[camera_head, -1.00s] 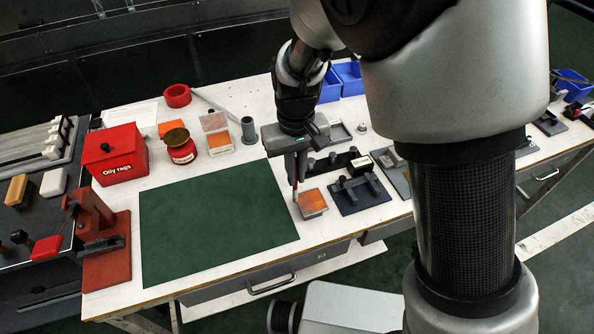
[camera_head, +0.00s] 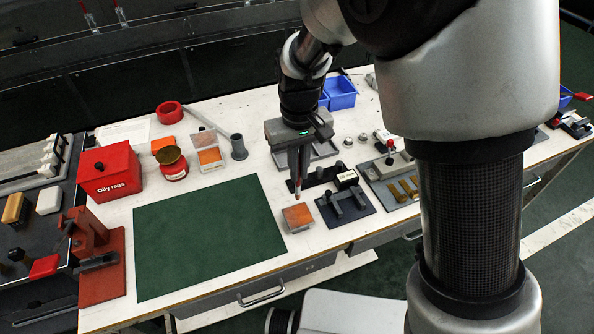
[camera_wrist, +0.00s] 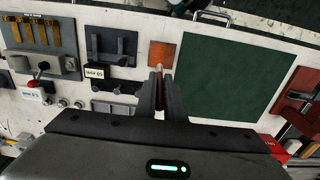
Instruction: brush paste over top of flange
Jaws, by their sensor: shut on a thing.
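My gripper (camera_head: 300,172) is shut on a thin brush (camera_head: 298,188) with a reddish tip, pointing down. The brush shows end-on between the fingers in the wrist view (camera_wrist: 159,69). A small square block with an orange top (camera_head: 298,216) lies on the bench just in front of the brush tip; it also shows in the wrist view (camera_wrist: 162,53). The tip appears apart from it. A grey upright cylinder (camera_head: 239,147) stands behind the green mat. Which part is the flange, I cannot tell.
The green mat (camera_head: 205,235) is bare. A red "Oily rags" box (camera_head: 111,174) and a red stand (camera_head: 100,270) are at left. A dark fixture (camera_head: 345,208) is right of the block. Blue bins (camera_head: 340,92) are behind.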

